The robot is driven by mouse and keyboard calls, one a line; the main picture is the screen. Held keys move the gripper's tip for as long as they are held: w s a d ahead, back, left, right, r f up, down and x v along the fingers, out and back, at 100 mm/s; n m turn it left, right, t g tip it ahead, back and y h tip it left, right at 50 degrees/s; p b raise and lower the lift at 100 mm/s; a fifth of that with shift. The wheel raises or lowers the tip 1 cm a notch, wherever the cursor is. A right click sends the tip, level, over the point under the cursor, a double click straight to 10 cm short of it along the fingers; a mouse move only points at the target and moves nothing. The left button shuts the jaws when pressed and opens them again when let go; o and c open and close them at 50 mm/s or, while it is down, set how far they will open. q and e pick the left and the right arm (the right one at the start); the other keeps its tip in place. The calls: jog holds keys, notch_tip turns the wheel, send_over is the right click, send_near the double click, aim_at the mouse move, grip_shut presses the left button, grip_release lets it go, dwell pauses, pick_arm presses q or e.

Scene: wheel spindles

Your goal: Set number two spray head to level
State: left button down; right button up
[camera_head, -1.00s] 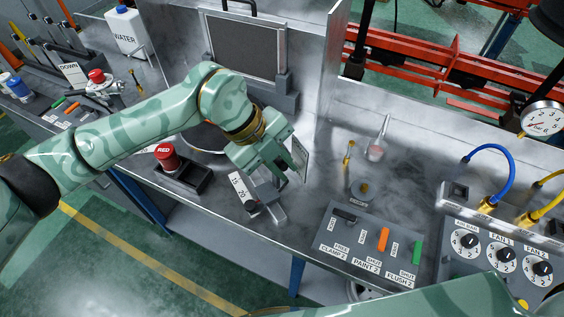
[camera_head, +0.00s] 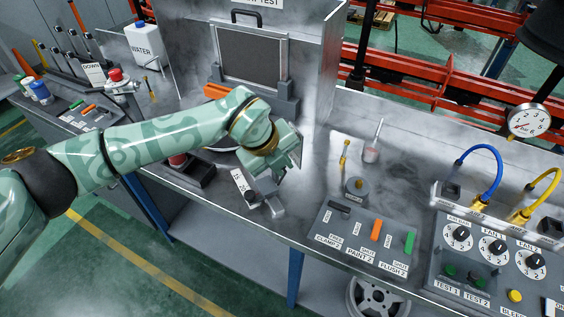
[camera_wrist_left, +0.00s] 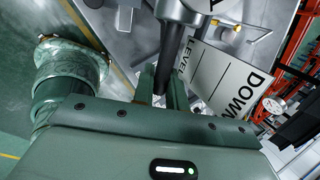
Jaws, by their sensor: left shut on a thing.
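My left gripper (camera_head: 284,158) is at the middle of the bench in the head view, where the hand hides the number two spray head. In the left wrist view, the gripper (camera_wrist_left: 165,88) is shut on a dark rod-like handle (camera_wrist_left: 172,52), which runs up to a grey body (camera_wrist_left: 186,10). A white sign (camera_wrist_left: 222,78) beside it reads LEVEL and DOWN; the handle is close to the LEVEL end. The exact tilt of the spray head cannot be told. My right gripper is out of view.
A control panel (camera_head: 345,249) with clamp, paint and flush levers stands right of the hand. A dial panel (camera_head: 470,262) is farther right. A red-topped spray head (camera_head: 116,79) with its own DOWN sign (camera_head: 94,74) is at far left. A grey screen panel (camera_head: 252,57) stands behind.

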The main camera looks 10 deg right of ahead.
pick_arm(q)
jog(key=shift+f, duration=0.2)
jog(key=c, duration=1.5)
grip_release()
jog(key=shift+o, duration=0.2)
jog(key=v, duration=1.6)
jog(key=shift+s+r, duration=0.15)
jog(key=shift+s, duration=0.05)
